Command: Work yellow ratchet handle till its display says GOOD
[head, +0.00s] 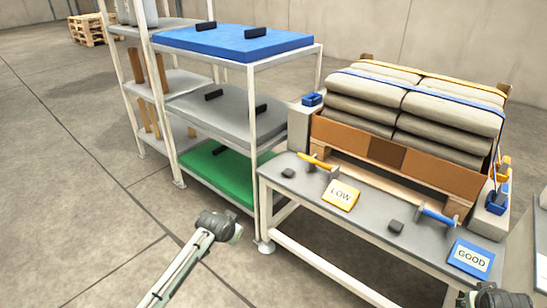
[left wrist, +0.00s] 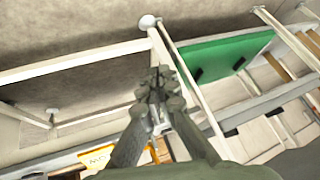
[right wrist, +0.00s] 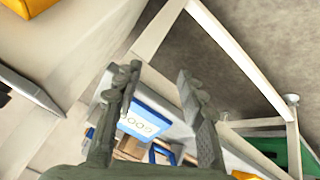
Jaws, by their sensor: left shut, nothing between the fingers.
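The yellow ratchet handle (head: 314,161) lies at the back left of the grey table, below the load. Its yellow display (head: 341,195) reads LOW; the display also shows at the lower edge of the left wrist view (left wrist: 97,157). A blue ratchet handle (head: 437,217) sits to the right, and its blue display (head: 470,258) reads GOOD. My left gripper (left wrist: 158,78) is shut and empty; in the head view its arm ends left of the table, apart from the yellow handle. My right gripper (right wrist: 158,82) is open and empty, near the table's front right.
Stacked grey sacks (head: 430,100) with a yellow and a blue strap stand behind the handles. A shelf rack with blue (head: 232,40), grey and green (head: 222,176) decks stands left of the table. Small dark blocks (head: 395,227) lie on the table. The floor at left is clear.

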